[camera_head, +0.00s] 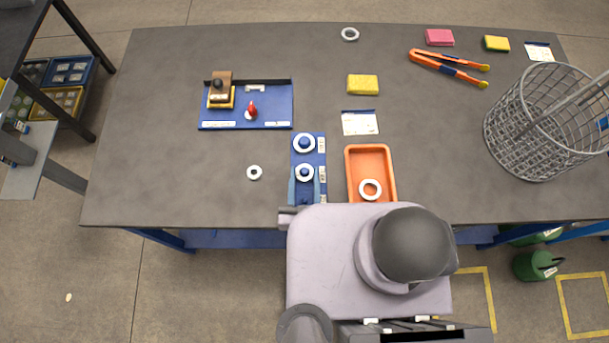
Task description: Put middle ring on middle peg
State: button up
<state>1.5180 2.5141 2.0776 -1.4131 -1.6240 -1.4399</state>
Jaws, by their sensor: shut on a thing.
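A blue peg board (309,157) lies near the front edge of the table, with its pegs in a column. A white ring (304,143) sits around the far peg. Another white ring, the middle ring (304,173), is at the middle peg, whose blue top shows through its hole. My gripper (304,186) is at the near side of this ring and shut on it, partly hidden by my arm. I cannot tell whether the ring rests fully down. The near end of the board is largely covered by my arm.
A small white ring (255,172) lies left of the board. An orange tray (351,160) holding a white ring (370,189) stands to the right. Another ring (349,34) lies at the back. A blue fixture board (275,115), yellow sponge (363,84), tongs (447,67) and wire basket (540,125) stand around.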

aim_at(304, 195)
jog(key=shift+f, duration=0.1)
jog(key=o, duration=1.1)
jog(key=shift+o, duration=0.2)
jog(key=shift+s+a+r+p, duration=0.1)
jog(key=shift+s+r+p, duration=0.2)
jog(key=shift+s, duration=0.5)
jog(key=shift+s+d+r+p, duration=0.1)
jog(key=shift+s+p, duration=0.3)
jog(key=shift+s, duration=0.45)
jog(key=shift+s+a+r+p, duration=0.15)
jog(key=shift+s+p, duration=0.2)
jog(key=shift+s, duration=0.45)
jog(key=shift+s+r+p, duration=0.25)
jog(key=shift+p, duration=0.4)
jog(key=s+p, duration=0.1)
jog(key=p, duration=0.2)
jog(key=shift+s+f+p, duration=0.1)
jog(key=shift+s+p, duration=0.2)
jog(key=shift+s, duration=0.1)
